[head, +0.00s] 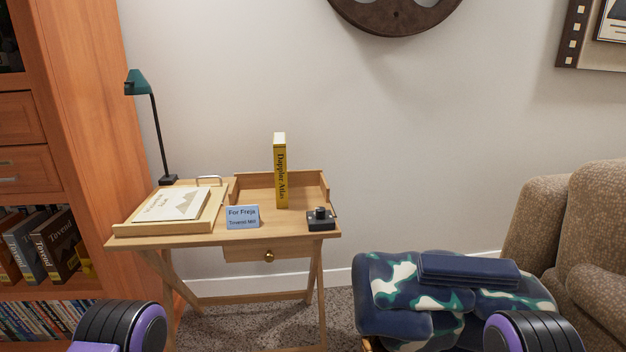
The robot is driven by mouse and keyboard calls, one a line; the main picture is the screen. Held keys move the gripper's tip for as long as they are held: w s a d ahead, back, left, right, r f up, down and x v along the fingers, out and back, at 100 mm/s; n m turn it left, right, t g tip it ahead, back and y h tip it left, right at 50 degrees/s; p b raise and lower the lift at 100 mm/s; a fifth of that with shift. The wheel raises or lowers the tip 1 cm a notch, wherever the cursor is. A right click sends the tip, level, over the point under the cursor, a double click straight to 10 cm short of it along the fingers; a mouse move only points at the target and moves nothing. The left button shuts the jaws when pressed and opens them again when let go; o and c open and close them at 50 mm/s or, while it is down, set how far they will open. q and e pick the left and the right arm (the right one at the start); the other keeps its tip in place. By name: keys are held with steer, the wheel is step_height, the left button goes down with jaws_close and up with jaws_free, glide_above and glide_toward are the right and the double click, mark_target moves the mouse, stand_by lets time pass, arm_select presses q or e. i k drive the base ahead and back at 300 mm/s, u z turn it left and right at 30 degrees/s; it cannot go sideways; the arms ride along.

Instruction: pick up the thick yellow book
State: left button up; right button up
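The thick yellow book (281,172) stands upright, its dark-lettered spine facing me. It is in or just at the front of a shallow open wooden tray (310,181) on the small wooden desk (190,239). Nothing blocks my view of its spine. Parts of my two arms show at the bottom left and bottom right corners, well below and in front of the desk. Neither gripper's fingers can be seen.
A sign (242,216) and a small black device (320,220) sit on the desk near the book. A sloped board with a booklet (172,205) and a green lamp (136,83) are left. A bookcase (85,120) stands left; a camouflage-patterned seat (385,290) and armchair (590,220) stand right.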

mark_target(279, 149)
steer(key=z, duration=0.4)
steer(key=k, duration=0.9)
steer(key=u, duration=0.55)
steer(key=i, duration=1.45)
steer(key=z, duration=0.45)
